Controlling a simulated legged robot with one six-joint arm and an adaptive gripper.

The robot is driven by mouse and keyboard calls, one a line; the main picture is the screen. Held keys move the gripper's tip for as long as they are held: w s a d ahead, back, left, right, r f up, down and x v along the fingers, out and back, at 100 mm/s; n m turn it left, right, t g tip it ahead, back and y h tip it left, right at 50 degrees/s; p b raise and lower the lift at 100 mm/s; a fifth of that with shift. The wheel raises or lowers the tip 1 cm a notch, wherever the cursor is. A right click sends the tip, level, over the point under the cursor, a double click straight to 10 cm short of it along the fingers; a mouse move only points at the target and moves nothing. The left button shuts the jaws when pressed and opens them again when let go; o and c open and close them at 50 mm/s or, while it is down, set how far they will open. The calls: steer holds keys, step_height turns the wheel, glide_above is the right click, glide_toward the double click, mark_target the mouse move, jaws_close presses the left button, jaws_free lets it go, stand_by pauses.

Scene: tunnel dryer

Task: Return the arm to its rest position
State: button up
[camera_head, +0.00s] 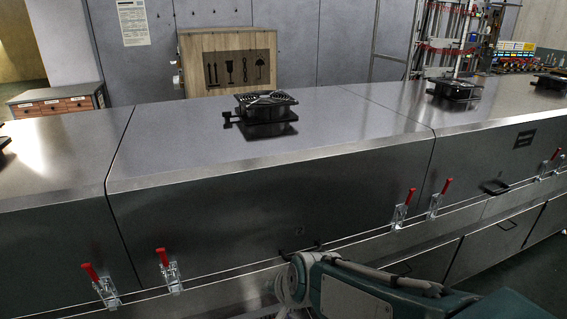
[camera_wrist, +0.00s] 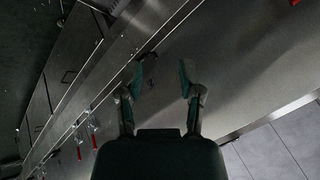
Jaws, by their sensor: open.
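My gripper (camera_wrist: 160,80) shows in the wrist view with its two fingers spread apart and nothing between them. It points at the metal front of the tunnel dryer (camera_wrist: 235,75), which appears tilted in that view. In the head view, my arm, green and grey, enters at the bottom right in front of the dryer (camera_head: 220,210). The gripper itself cannot be made out in the head view. How far the fingers are from the dryer's front is hard to tell.
Red-handled clamps (camera_head: 168,270) line the dryer's lower front, with more at the right (camera_head: 403,210). Black fan units (camera_head: 266,106) sit on its top. A wooden crate (camera_head: 228,62) and a drawer cabinet (camera_head: 55,106) stand behind. Floor shows at the lower right.

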steer(key=s+d+r+n+h, duration=0.2)
steer(key=s+d+r, duration=0.1)
steer(key=s+d, duration=0.3)
steer(key=s+d+r+n+h, duration=0.1)
steer(key=s+d+r+n, duration=0.1)
steer(key=s+d+r, duration=0.2)
steer(key=s+d, duration=0.3)
steer(key=d, duration=0.3)
steer(key=shift+d+h, duration=0.25)
steer(key=shift+h, duration=0.15)
steer(key=shift+a, duration=0.1)
